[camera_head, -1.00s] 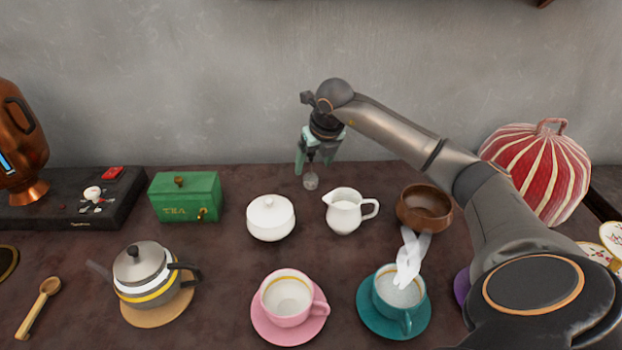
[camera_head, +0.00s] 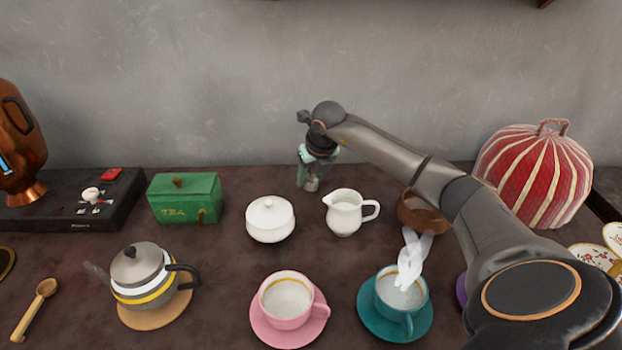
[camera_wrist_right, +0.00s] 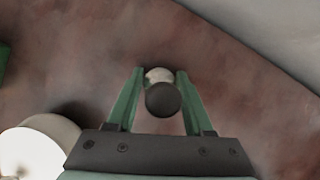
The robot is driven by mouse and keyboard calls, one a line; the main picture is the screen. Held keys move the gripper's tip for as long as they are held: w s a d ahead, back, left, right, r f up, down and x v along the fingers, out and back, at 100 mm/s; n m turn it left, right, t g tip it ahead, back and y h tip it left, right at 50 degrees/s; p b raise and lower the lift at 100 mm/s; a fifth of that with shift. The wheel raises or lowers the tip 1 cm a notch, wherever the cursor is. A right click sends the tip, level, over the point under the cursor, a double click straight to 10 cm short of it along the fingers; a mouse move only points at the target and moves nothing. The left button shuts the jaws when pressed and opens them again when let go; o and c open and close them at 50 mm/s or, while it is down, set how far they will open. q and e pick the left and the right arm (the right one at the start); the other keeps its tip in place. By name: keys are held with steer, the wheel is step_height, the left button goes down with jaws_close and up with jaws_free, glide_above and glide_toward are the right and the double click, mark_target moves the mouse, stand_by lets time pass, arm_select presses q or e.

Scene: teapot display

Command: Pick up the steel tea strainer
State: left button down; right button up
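The steel tea strainer (camera_head: 311,185) is a small grey rounded object at the back of the table, behind the gap between the sugar bowl and the milk jug. My right gripper (camera_head: 311,180) is lowered over it, fingers pointing down, one on each side. In the right wrist view the strainer's dark round end and a lighter part (camera_wrist_right: 163,98) lie between the two green fingers of the right gripper (camera_wrist_right: 160,72). The fingers are apart, with a visible gap on the left; contact on the right is unclear. My left gripper is not in view.
A white lidded sugar bowl (camera_head: 270,219) and a white milk jug (camera_head: 345,213) stand close in front of the gripper. A green tea box (camera_head: 184,198) is to the left. My right arm passes in front of a brown bowl (camera_head: 416,214). The wall is close behind.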

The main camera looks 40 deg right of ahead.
jaws_close()
stand_by(0.3)
